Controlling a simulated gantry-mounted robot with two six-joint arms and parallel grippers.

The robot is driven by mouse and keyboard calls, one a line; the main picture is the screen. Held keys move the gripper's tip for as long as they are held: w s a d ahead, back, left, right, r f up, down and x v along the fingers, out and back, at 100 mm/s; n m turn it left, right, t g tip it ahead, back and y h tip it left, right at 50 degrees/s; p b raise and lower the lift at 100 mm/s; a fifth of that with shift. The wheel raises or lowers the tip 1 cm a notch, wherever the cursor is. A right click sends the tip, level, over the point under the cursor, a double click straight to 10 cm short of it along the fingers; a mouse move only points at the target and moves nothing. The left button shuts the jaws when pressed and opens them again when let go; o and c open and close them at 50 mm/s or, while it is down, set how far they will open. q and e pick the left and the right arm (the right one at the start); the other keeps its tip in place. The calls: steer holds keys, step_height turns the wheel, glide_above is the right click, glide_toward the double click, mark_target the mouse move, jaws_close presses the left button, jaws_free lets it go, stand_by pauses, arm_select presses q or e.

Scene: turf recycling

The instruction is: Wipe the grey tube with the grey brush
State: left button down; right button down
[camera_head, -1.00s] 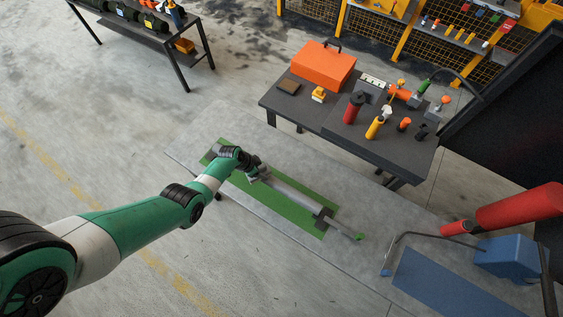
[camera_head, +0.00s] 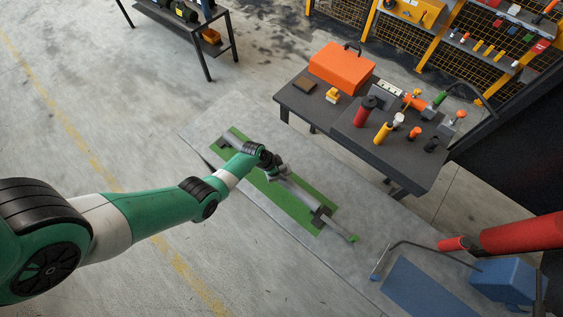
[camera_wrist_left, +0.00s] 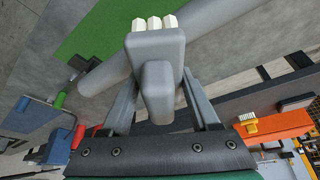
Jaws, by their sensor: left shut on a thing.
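My left gripper (camera_head: 279,171) is shut on the grey brush (camera_wrist_left: 157,62), which shows in the left wrist view with its pale bristles pointing away from the gripper. The grey tube (camera_head: 299,193) lies slantwise over a green mat in the head view. In the wrist view the tube (camera_wrist_left: 215,20) runs behind the brush. The brush is over the middle part of the tube. I cannot tell whether the bristles touch it. In the head view my gripper hides the brush and part of the tube. My right gripper is not in view.
The green mat (camera_head: 321,187) lies on a grey surface (camera_head: 200,138). A dark workbench (camera_head: 340,150) with an orange toolbox (camera_head: 341,68) and bottles stands behind. A blue mat (camera_head: 425,289), a blue box (camera_head: 503,281) and a red cylinder (camera_head: 523,233) are at the right.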

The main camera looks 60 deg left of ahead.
arm_select(q)
steer(key=shift+a+r+p, duration=0.2)
steer(key=shift+r+p, duration=0.1)
steer(key=shift+r, duration=0.4)
step_height(320, 180, up, 5)
steer(key=p, duration=0.4)
steer(key=shift+f, duration=0.2)
